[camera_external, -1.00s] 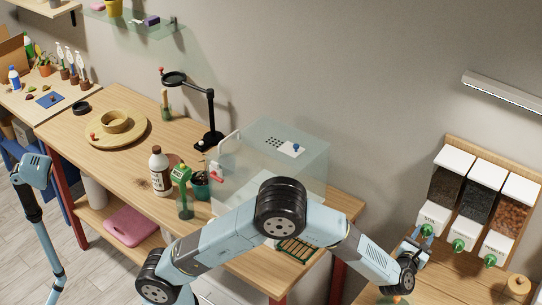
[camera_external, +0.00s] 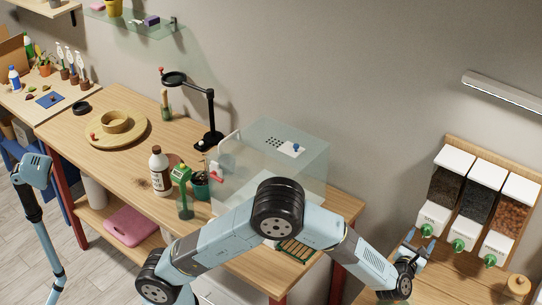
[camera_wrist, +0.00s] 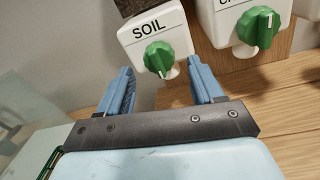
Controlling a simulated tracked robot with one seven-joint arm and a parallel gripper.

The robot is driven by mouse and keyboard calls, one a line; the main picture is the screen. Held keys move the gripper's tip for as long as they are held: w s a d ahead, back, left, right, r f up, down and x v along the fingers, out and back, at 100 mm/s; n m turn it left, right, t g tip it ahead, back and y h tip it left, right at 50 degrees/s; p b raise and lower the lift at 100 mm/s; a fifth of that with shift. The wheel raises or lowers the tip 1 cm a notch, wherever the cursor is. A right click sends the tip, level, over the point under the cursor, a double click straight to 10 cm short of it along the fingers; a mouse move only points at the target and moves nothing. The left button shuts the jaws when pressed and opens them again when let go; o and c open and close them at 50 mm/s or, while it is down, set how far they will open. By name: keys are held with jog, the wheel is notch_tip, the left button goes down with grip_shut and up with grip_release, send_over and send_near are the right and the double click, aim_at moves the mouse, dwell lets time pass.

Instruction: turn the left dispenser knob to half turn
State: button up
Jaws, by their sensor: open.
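The left dispenser (camera_external: 446,186) is a clear hopper of dark soil with a white lid, and its white outlet box is labelled SOIL. Its green knob (camera_external: 427,230) is on the front of that box. My gripper (camera_wrist: 162,78) is open and empty. Its two blue fingers point toward the SOIL box, one on each side of the knob in the picture. The knob appears beyond the fingertips; I cannot tell the exact gap. In the external view my gripper (camera_external: 416,252) is just below the knob.
Beside it are the middle dispenser with its green knob (camera_external: 457,245) and the right dispenser with its knob (camera_external: 490,260). A round wooden object (camera_external: 518,286) is at the far right of the bench. A clear box (camera_external: 270,165) stands on the left table.

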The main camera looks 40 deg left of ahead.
jog(key=s+d, duration=0.1)
jog(key=s, duration=1)
jog(key=shift+s, duration=0.35)
jog(key=shift+a, duration=0.1)
